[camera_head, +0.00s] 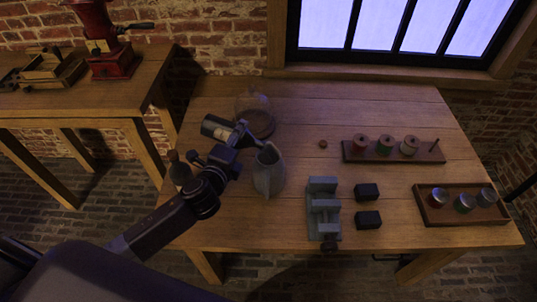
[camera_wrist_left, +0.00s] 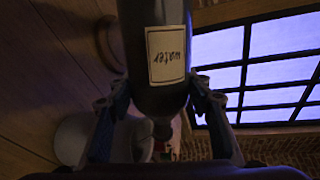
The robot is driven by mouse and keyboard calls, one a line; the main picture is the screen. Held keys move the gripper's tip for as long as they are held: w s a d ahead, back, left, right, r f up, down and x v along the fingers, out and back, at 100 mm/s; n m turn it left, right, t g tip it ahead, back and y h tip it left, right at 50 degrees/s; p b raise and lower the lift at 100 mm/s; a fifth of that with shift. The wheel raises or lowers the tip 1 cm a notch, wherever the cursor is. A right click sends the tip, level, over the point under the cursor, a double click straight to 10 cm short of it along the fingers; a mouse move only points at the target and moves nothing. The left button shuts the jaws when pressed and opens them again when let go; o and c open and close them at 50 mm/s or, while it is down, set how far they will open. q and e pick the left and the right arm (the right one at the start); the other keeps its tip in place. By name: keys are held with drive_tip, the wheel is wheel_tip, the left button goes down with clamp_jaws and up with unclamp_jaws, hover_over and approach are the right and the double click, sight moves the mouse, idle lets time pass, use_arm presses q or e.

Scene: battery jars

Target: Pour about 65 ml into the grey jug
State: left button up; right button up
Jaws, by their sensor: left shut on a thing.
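My left gripper (camera_head: 240,134) is shut on a dark bottle (camera_head: 212,126) with a pale label. In the left wrist view the bottle (camera_wrist_left: 150,60) fills the space between the fingers (camera_wrist_left: 150,110), and its label reads "water", upside down. The bottle is tipped well over, its narrow neck (camera_wrist_left: 163,128) pointing towards the jug. The grey jug (camera_head: 268,175) stands upright on the table, just right of and below the gripper; a pale rounded shape in the wrist view (camera_wrist_left: 75,135) seems to be it. I cannot see any liquid flowing or the level inside. My right gripper is not in view.
A glass dome (camera_head: 255,108) stands behind the bottle, and a dark bottle (camera_head: 180,170) stands by the left edge. A grey vice-like device (camera_head: 322,208), black blocks (camera_head: 367,220), a spool rack (camera_head: 394,152) and a jar tray (camera_head: 462,205) are to the right.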

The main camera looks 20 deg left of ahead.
use_arm(q)
drive_tip(key=shift+r, duration=0.25)
idle(0.6)
drive_tip(key=f+b, duration=0.1)
drive_tip(key=f+n+b, duration=0.1)
drive_tip(key=b, duration=0.1)
drive_tip(key=shift+a+f+h, duration=0.2)
drive_tip(key=shift+f+h, duration=0.1)
drive_tip(key=shift+a+r+n+h+b, duration=0.1)
drive_tip(key=shift+r+n+h+b, duration=0.35)
drive_tip(key=shift+n, duration=0.45)
drive_tip(key=shift+f+n+b, duration=0.3)
drive_tip(key=shift+n+b, duration=0.1)
drive_tip(key=shift+b, duration=0.25)
drive_tip(key=shift+a, duration=0.1)
drive_tip(key=shift+r, duration=0.1)
